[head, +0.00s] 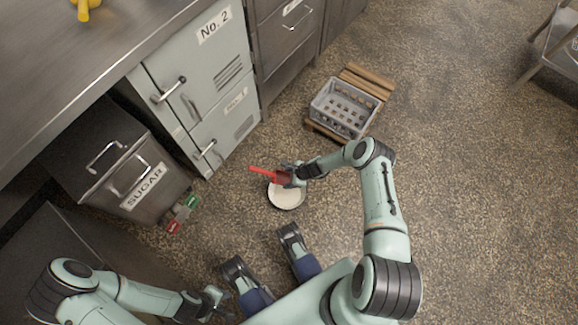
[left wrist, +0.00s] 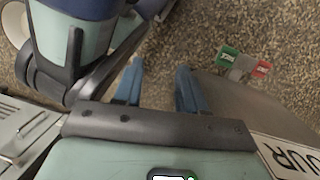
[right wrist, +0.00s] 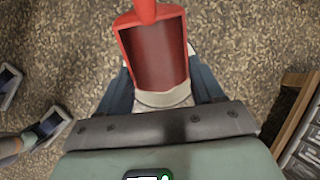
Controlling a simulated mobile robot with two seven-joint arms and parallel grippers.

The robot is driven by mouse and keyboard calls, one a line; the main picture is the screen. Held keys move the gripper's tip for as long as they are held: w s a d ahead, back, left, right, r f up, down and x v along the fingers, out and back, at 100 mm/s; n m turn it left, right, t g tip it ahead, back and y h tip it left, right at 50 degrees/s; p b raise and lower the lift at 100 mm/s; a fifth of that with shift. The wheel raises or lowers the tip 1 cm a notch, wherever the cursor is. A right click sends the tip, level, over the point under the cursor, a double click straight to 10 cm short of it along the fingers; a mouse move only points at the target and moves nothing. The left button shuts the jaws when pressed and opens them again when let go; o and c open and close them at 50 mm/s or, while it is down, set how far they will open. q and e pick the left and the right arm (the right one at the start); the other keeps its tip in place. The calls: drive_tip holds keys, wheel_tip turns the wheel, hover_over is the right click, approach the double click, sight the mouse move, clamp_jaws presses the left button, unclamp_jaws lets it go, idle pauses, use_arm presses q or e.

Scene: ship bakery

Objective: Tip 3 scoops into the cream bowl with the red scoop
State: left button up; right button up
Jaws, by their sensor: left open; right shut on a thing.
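The red scoop (head: 262,171) is in my right gripper (head: 291,177), with its handle pointing left in the head view. In the right wrist view the scoop (right wrist: 153,52) lies between the blue fingers, its open side facing the camera; its hollow looks dark red, with no clear load inside.
The SUGAR bin (head: 130,184) stands at left, with green (head: 193,202) and red (head: 174,227) pieces beside it. Grey No. 2 lockers (head: 195,75) stand behind. A grey crate (head: 345,103) sits on a wooden pallet (head: 368,80).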

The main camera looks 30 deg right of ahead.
drive_tip(key=shift+a+r+h, duration=0.15)
drive_tip(key=shift+h, duration=0.15)
use_arm(q)
drive_tip(key=w+d+r+m+t, duration=0.1)
drive_tip(key=w+t, duration=0.1)
drive_tip(key=w, duration=0.4)
drive_tip(key=w+d+r+t, duration=0.1)
drive_tip(key=w+d+t, duration=0.1)
drive_tip(key=w, duration=0.3)
use_arm(e)
drive_tip(key=shift+g+b, duration=0.3)
drive_tip(key=shift+g, duration=0.1)
drive_tip(key=shift+g+h+b, duration=0.4)
drive_tip(key=shift+h+b, duration=0.3)
drive_tip(key=shift+h, duration=0.1)
drive_tip(key=shift+r, duration=0.15)
drive_tip(key=shift+r+g+h+b, duration=0.1)
drive_tip(key=shift+g+h+b, duration=0.4)
drive_tip(key=shift+b, duration=0.65)
drive_tip(key=shift+s+h+b, duration=0.1)
drive_tip(key=shift+h+b, duration=0.3)
drive_tip(key=shift+b, duration=0.9)
use_arm(q)
drive_tip(key=s+a+f+g, duration=0.3)
drive_tip(key=s+f, duration=0.6)
drive_tip(key=shift+s+f+n+g, duration=0.2)
drive_tip(key=shift+n+g, duration=0.2)
use_arm(e)
drive_tip(key=shift+r+h, duration=0.2)
drive_tip(key=shift+h, duration=0.1)
